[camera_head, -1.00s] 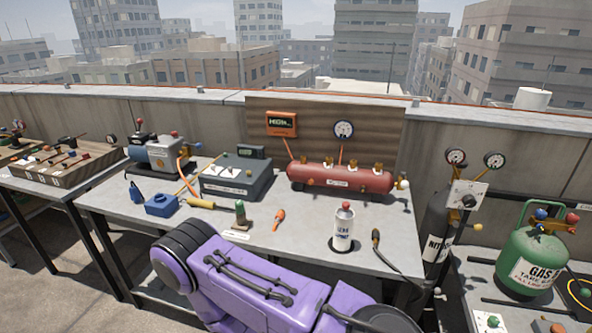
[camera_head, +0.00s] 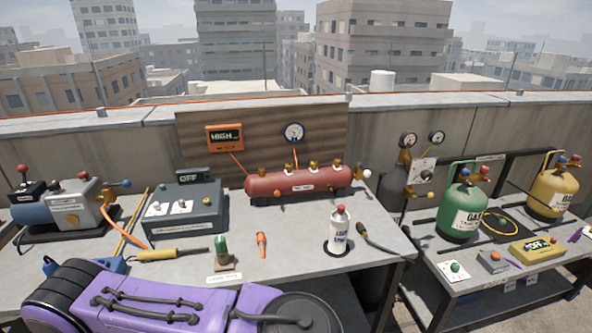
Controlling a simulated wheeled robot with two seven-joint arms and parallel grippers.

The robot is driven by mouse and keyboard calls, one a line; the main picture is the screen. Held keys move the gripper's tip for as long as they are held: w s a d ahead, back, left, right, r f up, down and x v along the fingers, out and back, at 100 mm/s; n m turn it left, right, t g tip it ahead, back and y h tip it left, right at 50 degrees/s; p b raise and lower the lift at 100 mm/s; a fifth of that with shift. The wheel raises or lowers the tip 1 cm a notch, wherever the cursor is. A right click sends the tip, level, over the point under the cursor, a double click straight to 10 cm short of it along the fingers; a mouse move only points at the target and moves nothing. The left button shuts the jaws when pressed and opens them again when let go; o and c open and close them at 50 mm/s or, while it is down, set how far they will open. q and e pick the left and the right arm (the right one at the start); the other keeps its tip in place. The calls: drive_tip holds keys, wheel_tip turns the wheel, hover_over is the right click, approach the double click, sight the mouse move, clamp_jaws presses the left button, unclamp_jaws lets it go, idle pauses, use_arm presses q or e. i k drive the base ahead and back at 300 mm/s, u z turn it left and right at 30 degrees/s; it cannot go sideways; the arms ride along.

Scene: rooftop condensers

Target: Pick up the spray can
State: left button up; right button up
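The spray can (camera_head: 339,231) is white with dark lettering and a red top. It stands upright on a dark round spot on the grey workbench (camera_head: 290,238), near the bench's right part. A purple arm of mine crosses the lower left of the view, in front of the bench's front edge. Its gripper is not visible, and I cannot tell which arm it is. No gripper is seen near the can.
A red tank (camera_head: 298,183) lies behind the can. A black-handled torch (camera_head: 375,240) with a cable is just right of it. An orange screwdriver (camera_head: 262,244) and a green-topped item (camera_head: 221,252) lie to its left. A green gas cylinder (camera_head: 462,208) stands on the right table.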

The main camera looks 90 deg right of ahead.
sight(339, 222)
drive_tip(key=z, duration=2.4)
